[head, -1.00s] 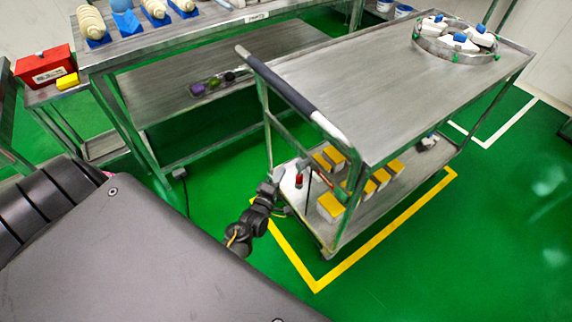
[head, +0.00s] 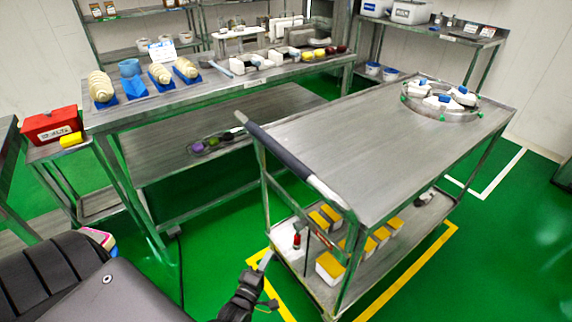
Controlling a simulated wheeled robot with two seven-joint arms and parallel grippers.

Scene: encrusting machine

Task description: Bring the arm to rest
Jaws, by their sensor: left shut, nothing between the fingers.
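My left gripper (head: 265,261) shows at the bottom middle of the head view, at the end of a dark wrist (head: 242,295). Its fingers are shut with nothing between them. It is beside the near left end of the steel cart (head: 365,150), around the height of its lower shelf; I cannot tell the exact gap. My right gripper is not in view.
The cart's push handle (head: 290,158) juts toward me. White boxes with yellow lids (head: 330,266) stand on its lower shelf. A round tray (head: 438,116) sits on top. A long steel table (head: 205,97) stands behind left, with a red box (head: 50,124) nearby. Green floor is open at right.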

